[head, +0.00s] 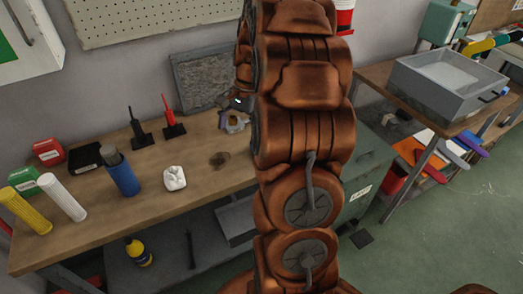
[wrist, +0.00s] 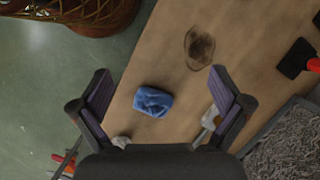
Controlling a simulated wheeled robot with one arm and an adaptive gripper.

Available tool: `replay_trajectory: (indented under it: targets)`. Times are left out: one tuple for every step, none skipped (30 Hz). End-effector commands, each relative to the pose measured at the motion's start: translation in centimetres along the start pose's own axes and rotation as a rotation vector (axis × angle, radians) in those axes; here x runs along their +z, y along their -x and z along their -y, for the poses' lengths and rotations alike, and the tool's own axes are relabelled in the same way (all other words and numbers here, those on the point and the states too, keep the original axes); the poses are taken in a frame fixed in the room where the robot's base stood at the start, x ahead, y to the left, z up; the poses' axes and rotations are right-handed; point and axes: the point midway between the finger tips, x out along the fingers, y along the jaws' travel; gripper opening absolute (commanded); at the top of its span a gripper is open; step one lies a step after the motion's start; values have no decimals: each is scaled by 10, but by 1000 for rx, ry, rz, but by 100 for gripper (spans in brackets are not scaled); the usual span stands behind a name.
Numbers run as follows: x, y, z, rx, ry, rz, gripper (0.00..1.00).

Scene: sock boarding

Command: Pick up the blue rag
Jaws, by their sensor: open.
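The blue rag (wrist: 152,101) is a small folded or crumpled bundle on the wooden workbench (wrist: 185,88) in the wrist view. My gripper (wrist: 160,84) is open, with one finger to the left of the rag and one to the right, and nothing between them is held. The rag lies in the gap as seen from the wrist; the height above it is hard to tell. In the head view the rag does not show, and my arm covers that part of the bench (head: 105,205).
A dark stain (wrist: 200,47) marks the bench beyond the rag. A grey metal piece (wrist: 211,116) lies near the right finger. A grey bin (head: 448,85) is right.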

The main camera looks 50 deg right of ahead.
Motion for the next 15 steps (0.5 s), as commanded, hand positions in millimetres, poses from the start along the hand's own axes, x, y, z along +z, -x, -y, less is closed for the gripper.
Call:
replay_trajectory:
  targets:
    - [-22, -3, -1, -17, -63, 8, 100]
    - [-34, -4, -2, -27, -98, 13, 100]
    - [-49, -5, -4, -39, -145, 19, 100]
    - [-60, -6, -5, -49, -179, 22, 100]
    - [-70, -6, -6, -59, -210, 24, 100]
    - [-83, -7, -9, -69, -251, 29, 100]
    - [-92, -9, -11, -74, -279, 34, 100]
    - [-100, -10, -14, -81, -305, 38, 100]
    - [-110, -10, -16, -91, -335, 40, 100]
    - [-117, -9, -17, -97, -355, 42, 100]
    - [-122, -10, -19, -102, -373, 44, 100]
    - [-128, -11, -21, -107, -393, 47, 100]
    - [-132, -12, -22, -109, -405, 50, 100]
    - [-135, -12, -24, -111, -416, 52, 100]
    - [-138, -13, -25, -113, -426, 54, 100]
